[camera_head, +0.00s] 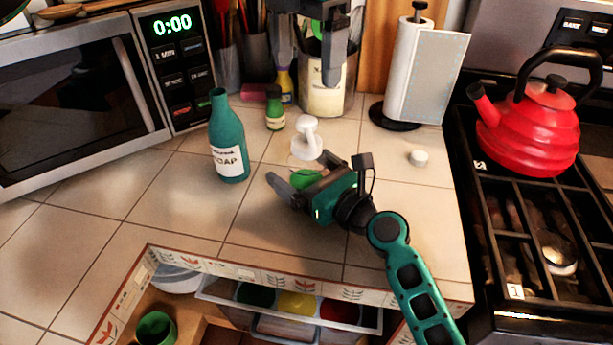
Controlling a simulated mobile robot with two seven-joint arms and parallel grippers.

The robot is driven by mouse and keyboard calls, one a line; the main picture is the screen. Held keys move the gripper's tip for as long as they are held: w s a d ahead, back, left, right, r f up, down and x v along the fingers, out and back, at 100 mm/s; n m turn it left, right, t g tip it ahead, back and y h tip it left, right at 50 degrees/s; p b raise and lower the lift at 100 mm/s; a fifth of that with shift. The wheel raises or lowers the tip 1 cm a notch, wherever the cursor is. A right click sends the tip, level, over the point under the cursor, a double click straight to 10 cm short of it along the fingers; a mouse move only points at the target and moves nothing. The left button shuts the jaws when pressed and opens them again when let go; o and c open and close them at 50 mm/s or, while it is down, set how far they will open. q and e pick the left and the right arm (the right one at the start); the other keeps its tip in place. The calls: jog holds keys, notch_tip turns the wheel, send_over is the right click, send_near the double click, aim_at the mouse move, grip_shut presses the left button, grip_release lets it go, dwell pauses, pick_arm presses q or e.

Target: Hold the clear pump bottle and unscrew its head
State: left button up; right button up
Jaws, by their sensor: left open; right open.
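The clear pump bottle (303,178) stands on the tiled counter with green contents showing low down.
A teal soap bottle (229,145) stands left of the pump bottle. Behind are a small green bottle (275,110) and a utensil crock (322,98). A paper towel holder (425,75) and small white cap (418,157) are right. A red kettle (535,130) sits on the stove. The front-left counter is clear.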

aim_at(306, 119)
jog(key=shift+w+a, duration=0.1)
jog(key=shift+w, duration=0.05)
grip_shut()
pick_arm(q)
jog(key=m, duration=1.5)
jog(key=shift+f+m, duration=0.1)
jog(key=shift+m, duration=0.3)
jog(key=m, duration=0.5)
jog(key=shift+w, duration=0.1)
jog(key=shift+f+m, duration=0.4)
jog(key=shift+f, duration=0.1)
notch_tip(306, 119, down, 11)
jog(key=shift+f, duration=0.1)
